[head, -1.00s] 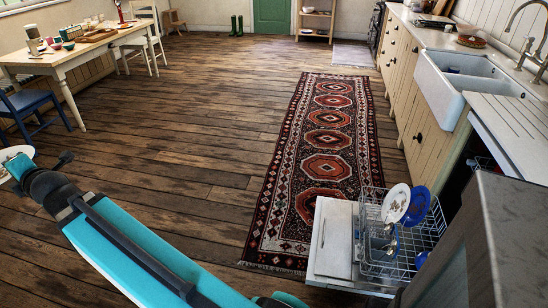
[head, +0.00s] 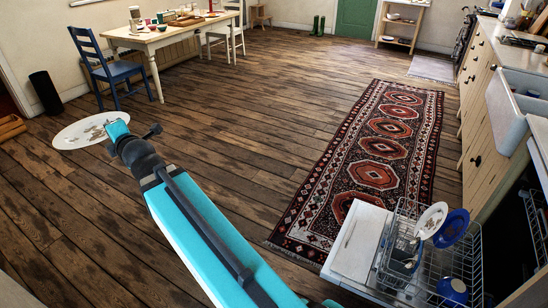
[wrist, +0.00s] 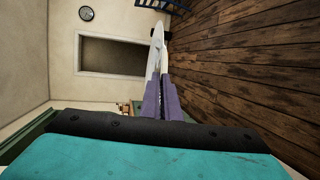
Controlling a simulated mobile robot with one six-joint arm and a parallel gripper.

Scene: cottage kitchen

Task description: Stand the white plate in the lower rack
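My gripper (head: 112,129) is at the left of the head view, raised above the floor. It is shut on a white plate (head: 76,133) with a faint grey pattern. In the wrist view the plate (wrist: 157,48) shows edge-on, pinched between the two purple-grey fingers (wrist: 161,98). The lower rack (head: 384,268) is a wire rack pulled out at the bottom right of the head view, well apart from the plate. Another white plate (head: 431,220) and a blue plate (head: 453,228) stand in it. Cutlery sits at its left side.
The open dishwasher door (head: 357,243) lies beside the rack. A blue bowl or cup (head: 452,290) is low in the rack. A patterned runner (head: 372,175) lies on the floor behind. A laid table (head: 155,42) and blue chair (head: 115,68) stand back left. Mid-floor is clear.

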